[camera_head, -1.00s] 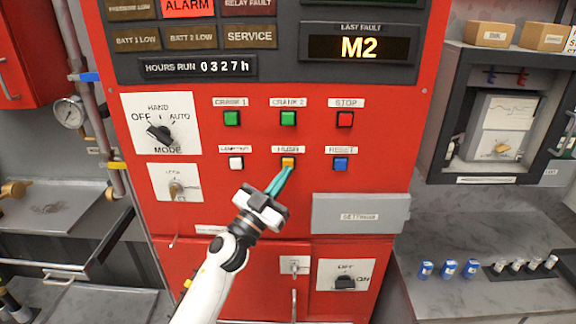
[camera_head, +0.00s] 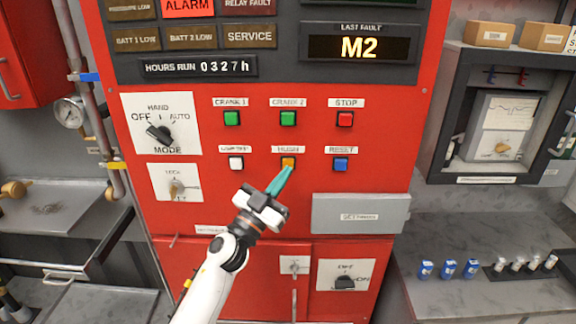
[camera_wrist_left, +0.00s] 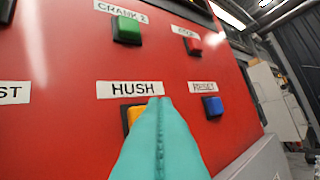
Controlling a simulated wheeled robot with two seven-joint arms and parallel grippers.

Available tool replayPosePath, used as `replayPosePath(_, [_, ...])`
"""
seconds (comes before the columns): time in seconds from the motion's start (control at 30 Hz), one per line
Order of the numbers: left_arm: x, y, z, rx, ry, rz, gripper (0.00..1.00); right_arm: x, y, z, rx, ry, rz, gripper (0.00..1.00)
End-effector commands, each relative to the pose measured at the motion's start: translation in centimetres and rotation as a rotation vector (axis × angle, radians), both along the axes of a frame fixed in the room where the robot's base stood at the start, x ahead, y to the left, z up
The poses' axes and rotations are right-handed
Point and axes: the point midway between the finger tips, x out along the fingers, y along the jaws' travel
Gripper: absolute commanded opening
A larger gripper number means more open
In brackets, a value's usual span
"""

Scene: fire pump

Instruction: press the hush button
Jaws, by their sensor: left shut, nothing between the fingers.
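The hush button (camera_head: 288,163) is a small orange-yellow square on the red panel, under a white HUSH label. My left gripper (camera_head: 284,173) has teal fingers, pressed together and empty. Its tips are at the lower edge of the button in the head view; I cannot tell whether they touch it. In the left wrist view the fingers (camera_wrist_left: 158,108) cover the right part of the hush button (camera_wrist_left: 132,114), and its left part shows orange. My right gripper is not in view.
The lamp test button (camera_head: 236,163) is to the left, the blue reset button (camera_head: 341,164) to the right. Green crank buttons (camera_head: 288,119) and a red stop button (camera_head: 345,119) are above. A grey settings cover (camera_head: 360,213) juts out at the lower right.

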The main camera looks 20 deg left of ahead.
Motion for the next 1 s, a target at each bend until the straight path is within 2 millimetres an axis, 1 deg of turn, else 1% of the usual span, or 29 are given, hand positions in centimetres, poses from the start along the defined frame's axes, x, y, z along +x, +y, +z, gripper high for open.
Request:
replayPosePath(0.17, [0.1, 0.0, 0.0, 0.0, 0.0, 0.0, 0.0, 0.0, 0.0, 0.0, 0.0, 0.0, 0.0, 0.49])
replayPosePath(0.43, [0.8, 0.3, 0.1, 0.001, 0.0, 0.0, 0.0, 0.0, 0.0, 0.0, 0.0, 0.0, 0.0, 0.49])
replayPosePath(1.0, [1.0, 0.3, 0.0, 0.0, 0.0, 0.0, 0.0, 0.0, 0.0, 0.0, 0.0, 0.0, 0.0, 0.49])
